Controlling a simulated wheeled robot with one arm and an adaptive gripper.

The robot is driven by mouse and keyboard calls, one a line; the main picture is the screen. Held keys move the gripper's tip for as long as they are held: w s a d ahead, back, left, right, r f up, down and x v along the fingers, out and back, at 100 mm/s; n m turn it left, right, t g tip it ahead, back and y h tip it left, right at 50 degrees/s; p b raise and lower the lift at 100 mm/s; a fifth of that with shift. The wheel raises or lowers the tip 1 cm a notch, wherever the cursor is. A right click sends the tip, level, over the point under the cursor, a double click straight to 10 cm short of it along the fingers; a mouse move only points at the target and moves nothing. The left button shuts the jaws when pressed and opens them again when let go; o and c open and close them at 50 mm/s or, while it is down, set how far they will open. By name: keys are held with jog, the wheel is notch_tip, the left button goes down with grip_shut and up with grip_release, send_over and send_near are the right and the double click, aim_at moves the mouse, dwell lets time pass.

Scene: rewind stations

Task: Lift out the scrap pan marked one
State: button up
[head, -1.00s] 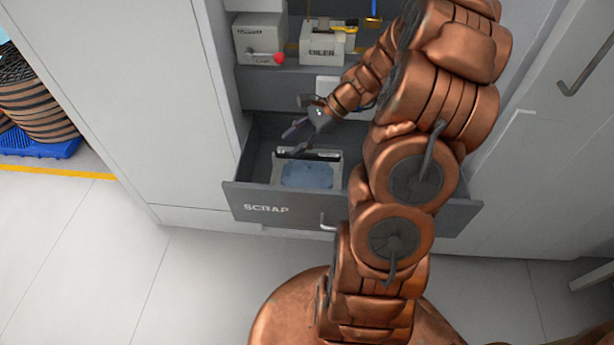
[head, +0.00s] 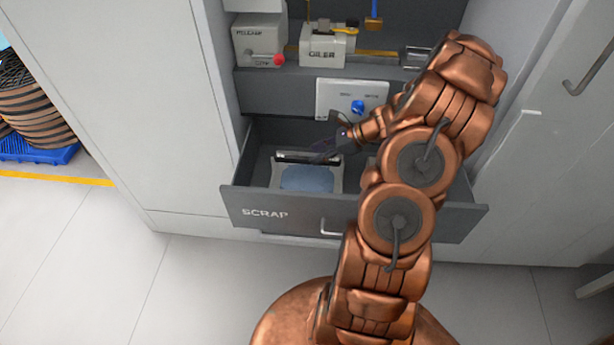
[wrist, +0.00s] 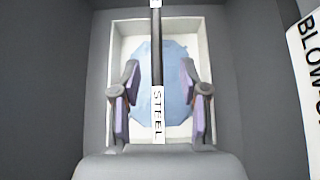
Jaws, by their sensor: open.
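A pale pan (head: 335,184) with a blue sheet (head: 307,178) in it sits inside the open drawer marked SCRAP (head: 285,214). In the wrist view the pan (wrist: 118,50) lies straight below my gripper (wrist: 157,105). A dark handle bar (wrist: 156,60) crosses over the pan and carries a white STEEL label (wrist: 158,115). My gripper is open, with one finger on each side of the bar. I cannot tell how far above the bar the fingers are. In the head view my gripper (head: 325,153) is over the pan's back edge. No "one" mark is readable.
A white control plate with a blue knob (head: 357,107) is on the panel behind the drawer. An OILER box (head: 322,50) and another white box (head: 258,42) stand on the shelf above. In the wrist view, a partly cut-off white label (wrist: 308,80) lies right of the pan.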

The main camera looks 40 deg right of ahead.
aim_at(307, 157)
jog(key=x, duration=0.4)
jog(key=shift+a+f, duration=0.15)
jog(key=shift+c, duration=0.4)
grip_shut()
